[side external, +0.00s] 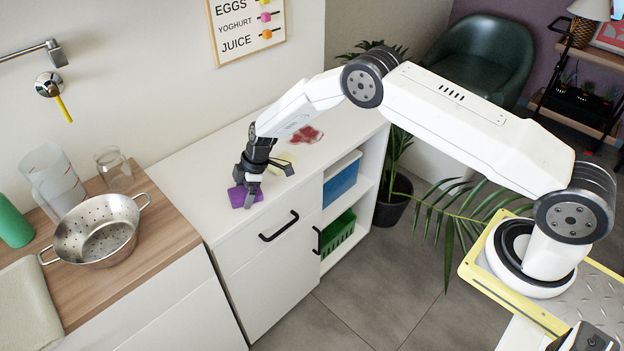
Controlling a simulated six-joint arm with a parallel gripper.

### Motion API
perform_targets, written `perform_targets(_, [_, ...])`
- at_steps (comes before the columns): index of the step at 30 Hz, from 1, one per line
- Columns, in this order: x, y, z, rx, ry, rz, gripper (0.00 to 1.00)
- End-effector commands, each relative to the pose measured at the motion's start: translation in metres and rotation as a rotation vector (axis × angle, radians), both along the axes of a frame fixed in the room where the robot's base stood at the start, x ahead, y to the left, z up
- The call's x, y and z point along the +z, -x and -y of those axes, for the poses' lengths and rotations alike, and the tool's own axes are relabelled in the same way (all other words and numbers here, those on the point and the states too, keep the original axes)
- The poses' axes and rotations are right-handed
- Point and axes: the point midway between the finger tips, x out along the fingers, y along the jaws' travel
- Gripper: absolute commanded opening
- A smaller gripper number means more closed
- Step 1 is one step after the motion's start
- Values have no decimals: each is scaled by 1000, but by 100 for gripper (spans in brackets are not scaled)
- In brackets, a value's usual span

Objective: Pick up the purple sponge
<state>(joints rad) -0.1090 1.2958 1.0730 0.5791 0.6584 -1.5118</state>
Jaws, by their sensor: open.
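The purple sponge (240,197) lies on the white cabinet top, near its front edge, in the side external view. My gripper (268,184) is open and points down right over the sponge's right end. One dark finger overlaps the sponge in the picture, and the other stands out to the right of it. Part of the sponge is hidden behind the finger. I cannot tell whether the finger touches the sponge.
A red spill or cloth (306,135) and a pale yellow item (284,161) lie behind the gripper on the white top (195,172). Left, on the wooden counter (150,270), stand a metal colander (100,232), a clear jug (55,185) and a glass (114,172).

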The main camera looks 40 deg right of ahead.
Motion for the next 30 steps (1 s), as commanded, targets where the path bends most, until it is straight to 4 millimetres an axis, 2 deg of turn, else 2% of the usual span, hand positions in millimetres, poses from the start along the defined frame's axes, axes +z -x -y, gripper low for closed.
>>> perform_targets(11, [0, 0, 0, 0, 0, -1, 100])
perform_targets(12, [0, 0, 0, 0, 0, -1, 97])
perform_targets(17, [0, 0, 0, 0, 0, -1, 46])
perform_targets(18, [0, 0, 0, 0, 0, -1, 33])
perform_targets(20, [0, 0, 0, 0, 0, 0, 17])
perform_targets(30, [3, 0, 0, 0, 0, -1, 17])
